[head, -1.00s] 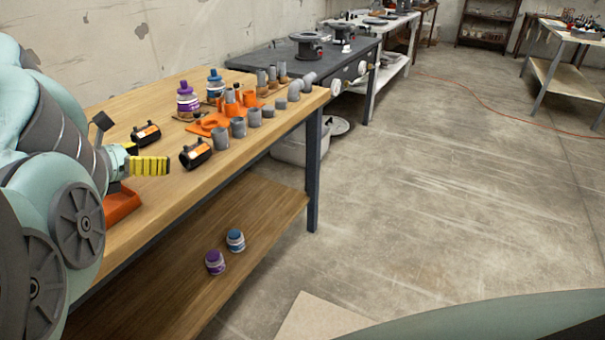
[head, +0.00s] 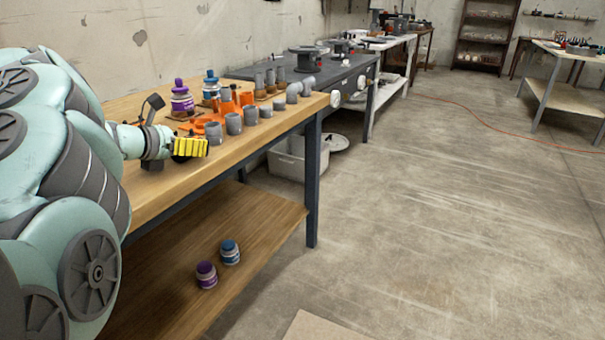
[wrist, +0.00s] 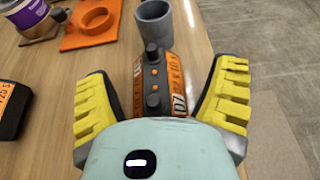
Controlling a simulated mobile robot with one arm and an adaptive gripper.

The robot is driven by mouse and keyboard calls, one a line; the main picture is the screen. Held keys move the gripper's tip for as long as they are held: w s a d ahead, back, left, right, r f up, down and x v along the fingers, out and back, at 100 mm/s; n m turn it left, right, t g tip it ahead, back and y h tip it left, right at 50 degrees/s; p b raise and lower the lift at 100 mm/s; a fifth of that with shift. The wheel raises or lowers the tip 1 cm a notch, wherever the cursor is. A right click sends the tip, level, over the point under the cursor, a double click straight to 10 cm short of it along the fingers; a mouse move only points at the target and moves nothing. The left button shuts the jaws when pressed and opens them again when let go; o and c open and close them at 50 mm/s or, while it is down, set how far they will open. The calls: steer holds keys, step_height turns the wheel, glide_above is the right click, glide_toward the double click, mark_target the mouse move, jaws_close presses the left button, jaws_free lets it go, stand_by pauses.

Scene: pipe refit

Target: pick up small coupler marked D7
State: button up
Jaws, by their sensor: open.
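The small coupler marked D7 (wrist: 153,82) is a black piece with orange bands and lettering. In the wrist view it lies on the wooden bench between the two yellow fingers of my gripper (wrist: 160,100). The fingers are spread open, with a gap showing on each side of the coupler. My palm hides its near end. In the head view my gripper (head: 189,147) is low over the bench near its front edge, and the D7 coupler is hidden there. A second black coupler with an orange label (wrist: 12,108) lies to the left in the wrist view.
A grey pipe socket (wrist: 155,22) stands just beyond the D7 coupler. An orange fitting plate (wrist: 88,27) and a purple-labelled jar (wrist: 27,14) are farther left. The bench's front edge and open floor (wrist: 270,60) lie to the right.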

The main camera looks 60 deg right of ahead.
steer(key=shift+w+d+f, duration=0.1)
steer(key=shift+d+f, duration=0.05)
steer(key=shift+d, duration=0.2)
steer(key=c, duration=1.4)
